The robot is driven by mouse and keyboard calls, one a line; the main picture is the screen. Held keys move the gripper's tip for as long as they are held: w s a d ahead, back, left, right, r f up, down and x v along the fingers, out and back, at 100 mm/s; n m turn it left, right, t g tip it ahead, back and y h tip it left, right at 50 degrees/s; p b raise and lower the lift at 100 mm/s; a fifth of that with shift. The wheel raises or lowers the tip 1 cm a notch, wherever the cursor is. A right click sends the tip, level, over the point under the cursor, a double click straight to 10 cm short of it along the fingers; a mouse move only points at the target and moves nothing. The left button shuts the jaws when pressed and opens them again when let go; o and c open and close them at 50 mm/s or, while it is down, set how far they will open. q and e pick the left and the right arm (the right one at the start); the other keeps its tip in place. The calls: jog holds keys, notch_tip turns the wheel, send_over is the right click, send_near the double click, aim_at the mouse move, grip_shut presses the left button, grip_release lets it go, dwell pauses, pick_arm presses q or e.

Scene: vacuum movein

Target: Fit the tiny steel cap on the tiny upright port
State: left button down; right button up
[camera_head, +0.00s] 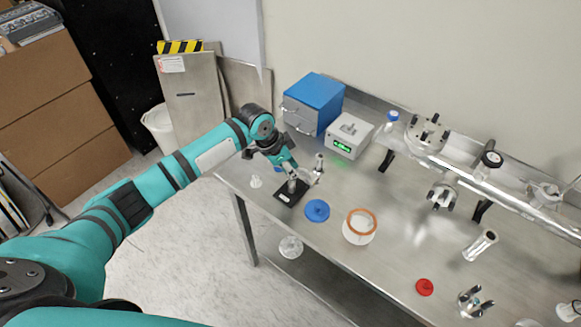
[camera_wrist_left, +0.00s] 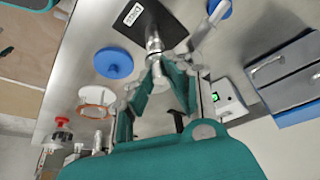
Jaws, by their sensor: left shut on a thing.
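My left gripper (camera_head: 291,179) is over the black base plate (camera_head: 284,199) near the left end of the steel table. In the left wrist view my left gripper (camera_wrist_left: 155,62) is shut on a small steel piece, which I take to be the steel cap (camera_wrist_left: 154,46). The cap is in line with the black plate (camera_wrist_left: 168,22), which has a white label. The upright port is not clearly told apart from the cap, and I cannot tell whether they touch. My right gripper is in neither view.
A slim steel cylinder (camera_head: 318,164) stands close right of the gripper. A blue disc (camera_head: 317,210) and an orange-rimmed jar (camera_head: 360,226) are nearby. A display box (camera_head: 350,134) and blue cabinet (camera_head: 314,103) stand behind. A steel pipe assembly (camera_head: 470,177) runs along the back right.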

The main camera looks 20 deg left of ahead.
pick_arm(q)
jog(key=c, duration=1.2)
grip_release()
jog(key=v, duration=1.2)
jog(key=shift+w+d+r, duration=0.1)
